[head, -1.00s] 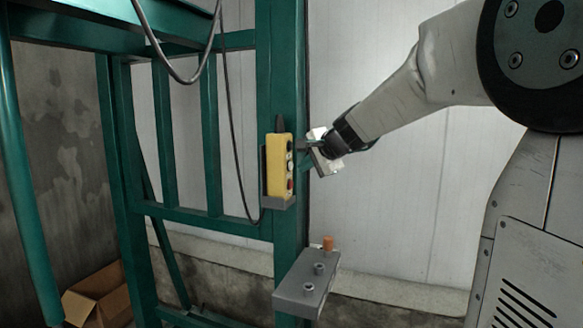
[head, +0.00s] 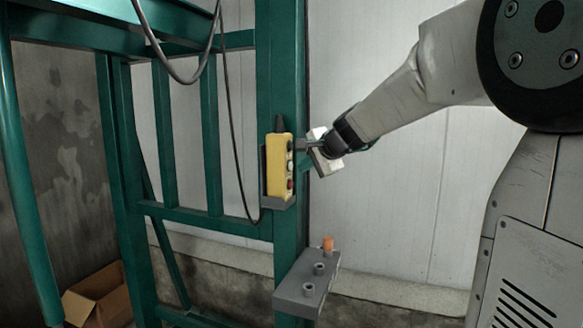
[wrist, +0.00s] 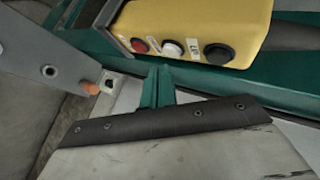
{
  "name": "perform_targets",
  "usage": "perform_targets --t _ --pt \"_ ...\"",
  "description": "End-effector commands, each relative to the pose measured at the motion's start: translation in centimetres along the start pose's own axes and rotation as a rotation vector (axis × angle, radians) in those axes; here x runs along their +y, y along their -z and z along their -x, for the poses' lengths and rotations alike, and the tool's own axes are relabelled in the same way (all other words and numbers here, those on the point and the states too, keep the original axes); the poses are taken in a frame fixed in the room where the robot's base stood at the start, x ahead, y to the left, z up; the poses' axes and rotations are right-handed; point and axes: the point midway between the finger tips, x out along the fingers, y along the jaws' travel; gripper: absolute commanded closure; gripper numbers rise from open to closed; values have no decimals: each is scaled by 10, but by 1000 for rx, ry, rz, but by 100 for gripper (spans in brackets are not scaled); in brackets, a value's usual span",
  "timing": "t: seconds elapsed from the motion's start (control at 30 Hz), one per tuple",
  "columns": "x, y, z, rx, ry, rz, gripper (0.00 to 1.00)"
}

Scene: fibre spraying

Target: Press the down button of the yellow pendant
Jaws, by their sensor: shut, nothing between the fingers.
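The yellow pendant (head: 279,168) sits upright in a grey holder on a green post. Its face has a black button at the top, a white one in the middle and a red one at the bottom. In the wrist view the pendant (wrist: 190,22) lies across the top, with the red button (wrist: 140,45), white button (wrist: 173,49) and black button (wrist: 217,54). My gripper (head: 301,147) is shut and empty, just right of the pendant's upper part. In the wrist view its tip (wrist: 158,72) is below the buttons; contact cannot be told.
A grey bracket (head: 297,292) with pegs and an orange cap (head: 328,243) sticks out below the pendant. Dark cables hang at the upper left. A cardboard box (head: 98,292) lies on the floor at the left.

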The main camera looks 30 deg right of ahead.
Motion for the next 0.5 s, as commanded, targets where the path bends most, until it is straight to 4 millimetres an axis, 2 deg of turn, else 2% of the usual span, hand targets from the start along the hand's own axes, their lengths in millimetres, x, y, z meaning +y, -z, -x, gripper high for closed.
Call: perform_targets --t 0.5 --pt "-5 -4 -7 0 0 1 100"
